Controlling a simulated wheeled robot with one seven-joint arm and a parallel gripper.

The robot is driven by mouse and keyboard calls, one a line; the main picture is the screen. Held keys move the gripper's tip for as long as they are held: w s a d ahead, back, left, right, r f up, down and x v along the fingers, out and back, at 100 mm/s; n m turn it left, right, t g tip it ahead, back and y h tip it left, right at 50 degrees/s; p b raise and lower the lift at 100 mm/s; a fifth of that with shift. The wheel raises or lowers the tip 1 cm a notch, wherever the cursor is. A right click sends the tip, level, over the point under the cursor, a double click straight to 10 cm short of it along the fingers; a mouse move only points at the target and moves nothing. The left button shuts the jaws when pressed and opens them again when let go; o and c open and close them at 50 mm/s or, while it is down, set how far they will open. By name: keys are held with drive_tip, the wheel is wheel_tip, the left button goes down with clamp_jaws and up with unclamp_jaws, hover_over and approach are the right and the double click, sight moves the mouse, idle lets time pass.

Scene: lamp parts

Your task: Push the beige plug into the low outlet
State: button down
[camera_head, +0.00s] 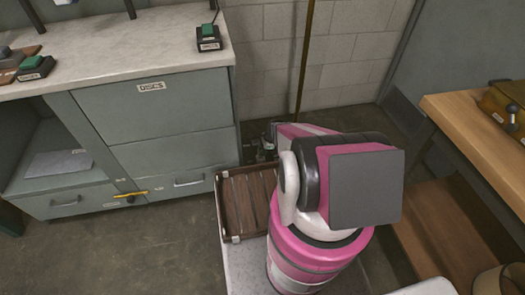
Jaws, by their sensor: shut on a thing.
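My gripper (267,146) shows only as a small dark shape low by the block wall, just right of the grey cabinet. My own pink and white arm covers much of it. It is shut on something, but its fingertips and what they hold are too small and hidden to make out. I cannot pick out the beige plug or the low outlet in this view.
A grey cabinet (160,115) with a pale worktop (120,45) stands at left. A brown slatted tray (232,205) lies in front of my arm's base. A wooden bench (460,108) stands at right. A thin upright pole (305,55) rises by the block wall (350,45). Open floor (140,245) lies at front left.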

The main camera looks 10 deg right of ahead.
drive_tip(key=shift+f, duration=1.65)
idle(2.4)
drive_tip(key=c, duration=0.8)
unclamp_jaws()
drive_tip(key=shift+c, duration=0.2)
